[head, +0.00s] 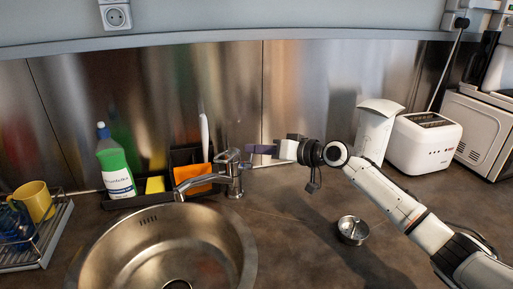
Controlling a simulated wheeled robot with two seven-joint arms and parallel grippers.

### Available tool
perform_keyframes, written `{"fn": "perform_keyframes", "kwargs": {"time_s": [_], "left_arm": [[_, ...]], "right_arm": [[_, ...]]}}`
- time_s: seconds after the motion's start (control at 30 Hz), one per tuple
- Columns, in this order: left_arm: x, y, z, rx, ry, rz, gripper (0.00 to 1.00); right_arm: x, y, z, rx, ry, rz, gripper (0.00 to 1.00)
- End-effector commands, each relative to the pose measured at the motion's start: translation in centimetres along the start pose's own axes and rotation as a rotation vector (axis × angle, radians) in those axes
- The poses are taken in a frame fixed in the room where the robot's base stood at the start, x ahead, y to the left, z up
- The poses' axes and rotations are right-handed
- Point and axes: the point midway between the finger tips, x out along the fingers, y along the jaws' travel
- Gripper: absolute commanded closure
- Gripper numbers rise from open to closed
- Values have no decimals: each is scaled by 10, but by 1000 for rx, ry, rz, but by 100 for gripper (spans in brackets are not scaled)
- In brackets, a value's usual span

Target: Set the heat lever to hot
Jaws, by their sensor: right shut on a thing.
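The metal tap (235,182) stands at the back right of the sink, its spout pointing left over the basin. Its heat lever (228,156) is on top of the tap. My right gripper (252,149) reaches in from the right at the height of the lever, its dark fingers pointing left. It is shut on the heat lever's end, though the contact itself is small and hard to see. My left gripper is out of view.
A round metal sink (246,250) fills the front left. Behind it stand a green-and-white bottle (115,168), a yellow sponge (155,185) and an orange cloth (197,180). A dish rack (48,240), small metal bowl (352,230) and white toaster (424,143) are also on the counter.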

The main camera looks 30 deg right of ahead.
Motion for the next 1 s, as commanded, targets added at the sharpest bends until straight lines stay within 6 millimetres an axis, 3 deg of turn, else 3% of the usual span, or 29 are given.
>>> {"fn": "perform_keyframes", "kwargs": {"time_s": [0.33, 0.87, 0.9, 1.0], "left_arm": [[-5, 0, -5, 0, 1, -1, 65], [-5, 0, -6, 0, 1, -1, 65], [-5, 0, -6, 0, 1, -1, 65], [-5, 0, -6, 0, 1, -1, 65]], "right_arm": [[4, 7, -2, 127, -69, 0, 100], [4, 8, -2, 148, -81, 0, 100], [4, 8, -2, 148, -81, 0, 86], [4, 8, -2, 147, -81, 0, 83]]}}
